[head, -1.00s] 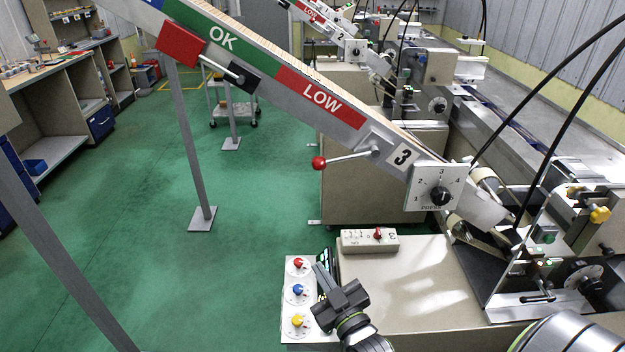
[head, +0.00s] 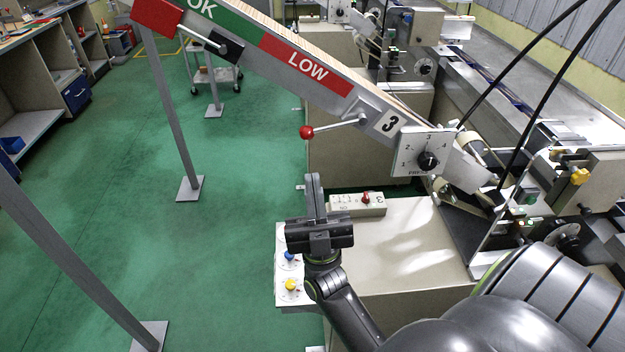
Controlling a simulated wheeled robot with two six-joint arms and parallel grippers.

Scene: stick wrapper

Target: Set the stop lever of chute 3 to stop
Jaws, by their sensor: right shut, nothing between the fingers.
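The chute marked 3 (head: 391,122) slopes down from the upper left to the machine at the right. Its stop lever (head: 336,127) has a red ball (head: 306,132) at its left end; the rod points left and slightly down from its pivot on the chute's side. My right gripper (head: 316,182) is below the red ball, apart from it, in front of the cabinet's left edge. Its fingers point up and are shut with nothing between them. My left gripper is not in view.
A dial plate marked PRESS (head: 410,152) sits right of the lever. A small switch box (head: 358,204) stands on the cabinet top (head: 400,240). A panel with coloured knobs (head: 289,287) is partly behind my right gripper. Green floor (head: 230,230) lies open to the left.

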